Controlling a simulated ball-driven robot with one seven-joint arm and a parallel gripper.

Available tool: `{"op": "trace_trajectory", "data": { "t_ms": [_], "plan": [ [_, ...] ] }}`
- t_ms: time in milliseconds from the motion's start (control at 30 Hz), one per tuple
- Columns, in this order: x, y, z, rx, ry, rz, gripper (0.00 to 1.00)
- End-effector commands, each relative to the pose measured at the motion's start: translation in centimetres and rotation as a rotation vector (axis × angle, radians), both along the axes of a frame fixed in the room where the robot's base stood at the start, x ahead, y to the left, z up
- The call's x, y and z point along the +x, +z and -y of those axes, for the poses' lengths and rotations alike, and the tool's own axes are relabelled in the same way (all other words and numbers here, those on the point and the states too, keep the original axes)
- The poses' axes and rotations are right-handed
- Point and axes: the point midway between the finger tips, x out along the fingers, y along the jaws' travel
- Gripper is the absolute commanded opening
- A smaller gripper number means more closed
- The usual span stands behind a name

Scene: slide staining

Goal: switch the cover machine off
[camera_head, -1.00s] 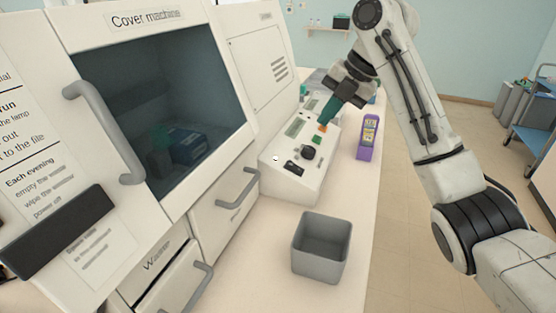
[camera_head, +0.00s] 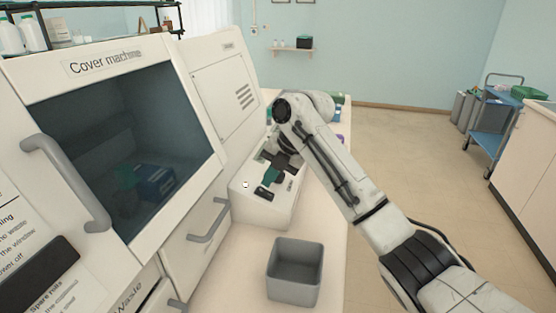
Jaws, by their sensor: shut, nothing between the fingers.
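The cover machine (camera_head: 205,60) is a white cabinet with a dark window, at the left. Its sloped white control panel (camera_head: 262,216) juts out at the right onto the bench. A black switch (camera_head: 264,194) shows near the panel's lower edge, with a small round white spot (camera_head: 245,185) to its left. My gripper (camera_head: 270,178) is shut and empty, its teal fingers pointing down over the panel just above the black switch. I cannot tell whether they touch it. My gripper and arm hide the knob, the coloured buttons and most of the display.
An open grey bin (camera_head: 294,291) stands on the bench in front of the panel. Grey handles (camera_head: 211,222) stick out from the machine's front. A purple item (camera_head: 340,138) shows partly behind my arm. The floor at the right is clear up to a blue trolley (camera_head: 490,140).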

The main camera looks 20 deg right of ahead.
Motion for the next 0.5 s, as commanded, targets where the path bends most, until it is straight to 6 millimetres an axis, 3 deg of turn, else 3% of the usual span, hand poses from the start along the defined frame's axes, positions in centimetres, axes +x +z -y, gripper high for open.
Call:
{"op": "trace_trajectory", "data": {
  "t_ms": [200,500],
  "plan": [
    [0.4,-1.4,-0.7,0.001,0.001,0.0,0.0],
    [0.5,-1.6,-0.7,0.001,0.001,0.0,0.0]
  ]
}}
